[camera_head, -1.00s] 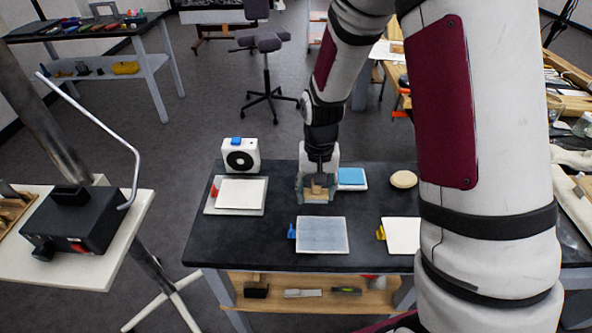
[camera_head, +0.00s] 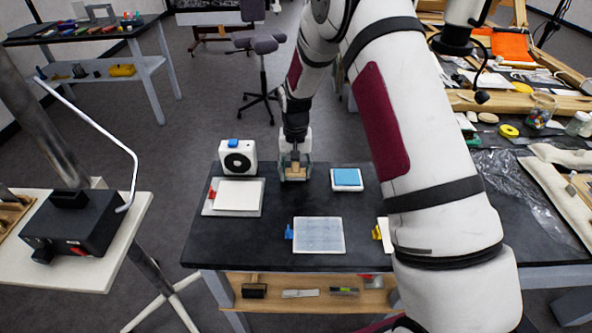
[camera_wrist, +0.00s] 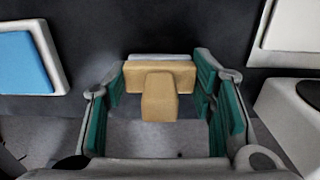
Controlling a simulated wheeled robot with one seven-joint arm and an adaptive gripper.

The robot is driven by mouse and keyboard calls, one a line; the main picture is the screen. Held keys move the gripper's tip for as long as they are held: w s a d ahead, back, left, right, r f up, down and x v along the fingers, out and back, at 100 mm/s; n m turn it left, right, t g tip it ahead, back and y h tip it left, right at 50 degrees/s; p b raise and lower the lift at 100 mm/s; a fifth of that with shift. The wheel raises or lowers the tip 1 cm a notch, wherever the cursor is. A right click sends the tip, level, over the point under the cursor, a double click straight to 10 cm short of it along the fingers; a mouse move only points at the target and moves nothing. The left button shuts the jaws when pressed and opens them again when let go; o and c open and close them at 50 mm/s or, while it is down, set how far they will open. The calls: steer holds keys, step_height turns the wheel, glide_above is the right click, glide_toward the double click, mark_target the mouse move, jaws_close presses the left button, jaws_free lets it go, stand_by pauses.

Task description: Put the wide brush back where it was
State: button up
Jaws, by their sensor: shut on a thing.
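My gripper (camera_head: 296,170) is at the far side of the dark table (camera_head: 263,232), between the white box with a black round face and the blue-topped white dish. In the wrist view its green-padded fingers (camera_wrist: 162,98) are around a tan, T-shaped wooden piece, which I take to be the wide brush (camera_wrist: 158,98). The brush's bristles cannot be made out. Whether it touches the table is unclear.
A white box with a black round face (camera_head: 238,160) stands left of my gripper. A blue-topped dish (camera_head: 347,177) lies right of it. The table between is bare.

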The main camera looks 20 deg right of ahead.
steer(key=shift+f, duration=0.3)
steer(key=o, duration=1)
step_height(320, 180, up, 12)
steer(key=shift+r+b, duration=0.1)
steer(key=shift+b, duration=0.55)
steer(key=s+r+n+t, duration=0.2)
steer(key=s+r+t, duration=0.1)
steer(key=s+r, duration=1.4)
steer(key=s, duration=0.4)
steer(key=s+r+n+t, duration=0.1)
steer(key=s, duration=0.5)
steer(key=s+r+t, duration=0.1)
steer(key=s, duration=0.5)
steer(key=shift+s+d+r+n, duration=0.1)
steer(key=shift+s+r+n, duration=0.05)
steer(key=shift+r+n, duration=0.15)
